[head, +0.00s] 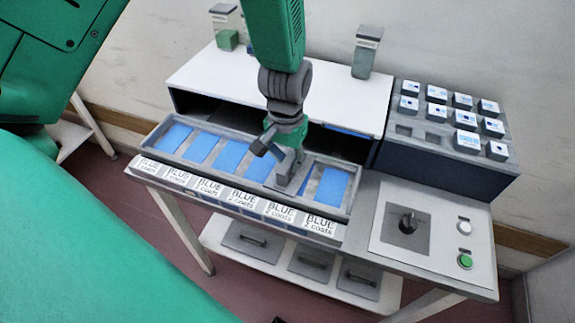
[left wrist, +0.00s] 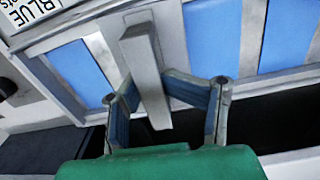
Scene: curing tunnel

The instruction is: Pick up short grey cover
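My left gripper (head: 275,150) reaches down over a long grey tray (head: 345,208) of blue panels. In the left wrist view the gripper (left wrist: 167,115) has its two fingers spread apart. Grey covers with handles (head: 312,264) lie on the lower shelf. My right gripper is not in view.
A white-topped unit (head: 220,75) stands behind the tray, with jars (head: 366,52) on it. A rack of white-and-blue blocks (head: 465,142) is at right. A panel with a lever (head: 408,222) and a green button (head: 465,261) is at front right. Labels (head: 208,187) line the tray's front.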

